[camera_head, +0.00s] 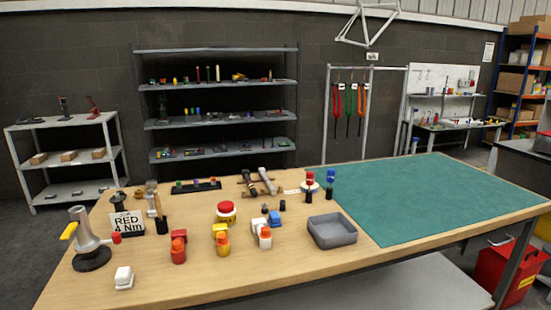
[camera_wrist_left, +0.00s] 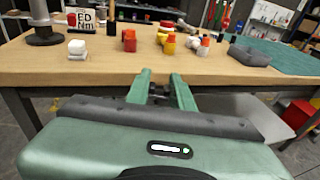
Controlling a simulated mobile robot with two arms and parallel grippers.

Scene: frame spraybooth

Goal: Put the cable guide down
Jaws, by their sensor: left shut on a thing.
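My left gripper (camera_wrist_left: 160,77) shows in the left wrist view, its two green fingers apart around a small dark piece (camera_wrist_left: 158,95). I take this piece to be the cable guide; it is mostly hidden between the fingers and its shape is unclear. The gripper is in front of the near edge of the wooden workbench (camera_wrist_left: 95,76). Neither gripper shows in the head view, and my right gripper is in no view.
The workbench (camera_head: 240,270) bears a grey tray (camera_head: 332,231), a green mat (camera_head: 430,195), a "RED 4 Nm" sign (camera_head: 127,223), a white block (camera_head: 124,277), and red (camera_head: 178,247) and yellow (camera_head: 221,241) bottles. Bare wood lies along the front edge.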

